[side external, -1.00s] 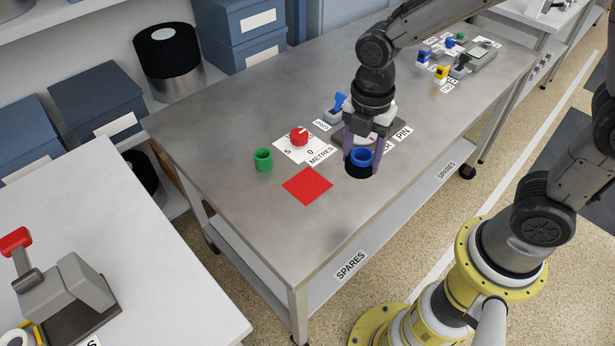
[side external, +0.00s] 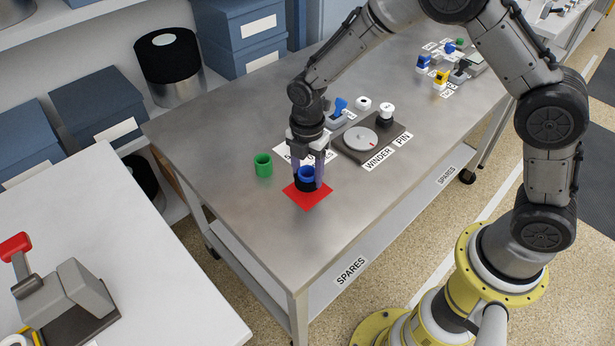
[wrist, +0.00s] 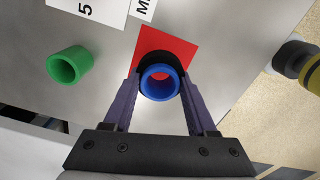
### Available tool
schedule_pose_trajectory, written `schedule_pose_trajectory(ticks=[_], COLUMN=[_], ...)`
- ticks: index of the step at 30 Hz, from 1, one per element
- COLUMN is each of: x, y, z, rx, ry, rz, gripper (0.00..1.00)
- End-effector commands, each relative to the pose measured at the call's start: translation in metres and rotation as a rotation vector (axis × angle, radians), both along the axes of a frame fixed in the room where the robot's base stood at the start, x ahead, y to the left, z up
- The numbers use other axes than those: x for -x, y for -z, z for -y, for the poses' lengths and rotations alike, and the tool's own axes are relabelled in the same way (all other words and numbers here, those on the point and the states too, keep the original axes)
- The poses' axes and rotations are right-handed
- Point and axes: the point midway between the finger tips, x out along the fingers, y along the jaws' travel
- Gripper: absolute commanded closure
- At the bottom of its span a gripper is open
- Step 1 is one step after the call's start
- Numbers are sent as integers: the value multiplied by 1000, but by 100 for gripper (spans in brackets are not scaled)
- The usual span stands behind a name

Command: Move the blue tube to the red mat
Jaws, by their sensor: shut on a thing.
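The blue tube (side external: 306,173) has a black lower part and stands upright between the fingers of my gripper (side external: 308,181). My gripper is shut on it. The tube is over the red mat (side external: 308,201), a flat red square on the metal table. I cannot tell whether its bottom touches the mat. In the wrist view the open blue rim (wrist: 160,96) faces the camera between the two purple fingers (wrist: 160,83). The red mat (wrist: 182,46) shows behind it, partly covered by the tube.
A green tube (side external: 263,164) stands on the table left of the mat. A winder (side external: 361,140) with a grey disc and a white knob is to the right. A white printed card lies behind my gripper. The table front right of the mat is clear.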

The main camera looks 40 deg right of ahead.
Motion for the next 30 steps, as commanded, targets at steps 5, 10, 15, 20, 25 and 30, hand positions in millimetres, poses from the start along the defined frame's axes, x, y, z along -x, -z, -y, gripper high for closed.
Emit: schedule_pose_trajectory(ticks=[5,10,15,20,25,30], x=[0,0,0,0,0,0], y=[18,18,21,21,21,19], z=[0,0,0,0,0,0], rx=[0,0,0,0,0,0], ry=[0,0,0,0,0,0], rz=[0,1,0,0,0,0], gripper=[100,100,100,16,13,13])
